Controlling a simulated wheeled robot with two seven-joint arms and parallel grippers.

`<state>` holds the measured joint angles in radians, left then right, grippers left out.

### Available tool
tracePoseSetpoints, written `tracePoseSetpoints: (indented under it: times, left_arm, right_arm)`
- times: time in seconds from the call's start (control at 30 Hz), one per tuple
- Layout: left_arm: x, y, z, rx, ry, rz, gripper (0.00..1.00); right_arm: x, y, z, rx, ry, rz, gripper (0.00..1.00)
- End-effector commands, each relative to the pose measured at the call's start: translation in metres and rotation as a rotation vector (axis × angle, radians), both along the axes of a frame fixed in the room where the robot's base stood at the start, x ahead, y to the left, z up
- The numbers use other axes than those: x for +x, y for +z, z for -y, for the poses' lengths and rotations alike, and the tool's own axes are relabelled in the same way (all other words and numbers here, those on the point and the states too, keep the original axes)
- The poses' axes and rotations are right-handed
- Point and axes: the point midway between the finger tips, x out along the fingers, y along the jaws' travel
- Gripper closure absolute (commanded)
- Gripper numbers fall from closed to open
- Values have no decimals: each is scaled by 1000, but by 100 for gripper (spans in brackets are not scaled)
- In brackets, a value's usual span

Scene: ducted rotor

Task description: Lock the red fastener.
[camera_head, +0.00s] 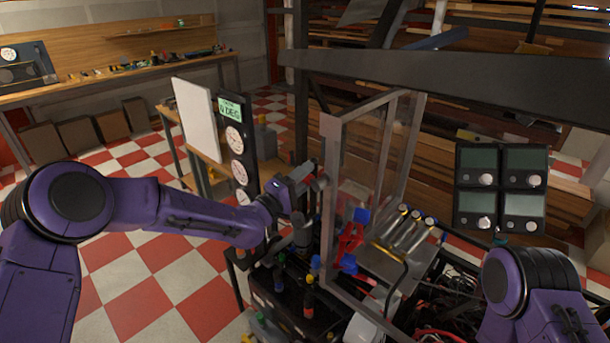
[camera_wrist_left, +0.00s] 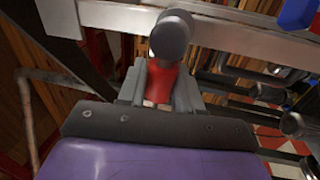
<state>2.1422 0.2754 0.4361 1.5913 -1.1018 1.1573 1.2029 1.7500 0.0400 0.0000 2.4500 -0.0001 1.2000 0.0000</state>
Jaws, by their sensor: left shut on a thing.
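My left gripper (camera_head: 314,184) reaches the near upright of a metal frame (camera_head: 328,220). In the left wrist view its two grey fingers (camera_wrist_left: 160,90) are shut on the red fastener (camera_wrist_left: 164,82), gripping it from both sides. A grey round knob or cylinder (camera_wrist_left: 171,38) sits at the far end of the red piece, in front of a pale frame bar (camera_wrist_left: 225,37). In the head view the fastener is hidden or too small to tell, so whether it is locked cannot be told. My right gripper is out of view.
Red and blue parts (camera_head: 349,240) stand just right of the frame upright. Clear panels fill the frame. A black cart with screwdrivers (camera_head: 309,297) is below my left gripper. A gauge panel (camera_head: 234,140) stands behind it. Cables lie at the lower right.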

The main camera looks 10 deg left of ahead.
Motion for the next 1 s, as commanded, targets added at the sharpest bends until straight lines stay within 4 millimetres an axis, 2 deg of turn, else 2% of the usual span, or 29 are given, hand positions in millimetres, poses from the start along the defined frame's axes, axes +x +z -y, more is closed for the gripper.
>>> tracePoseSetpoints:
  times: [0.73,0.77,0.8,1.0]
  left_arm:
    - [0,-4,-1,-69,2,-50,100]
    - [0,-4,-1,-69,2,-50,56]
    - [0,-4,-1,-68,2,-49,48]
    - [0,-4,-1,-66,1,-48,48]
  right_arm:
    - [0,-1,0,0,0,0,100]
    - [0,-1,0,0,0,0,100]
    - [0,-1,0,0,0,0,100]
    - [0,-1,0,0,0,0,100]
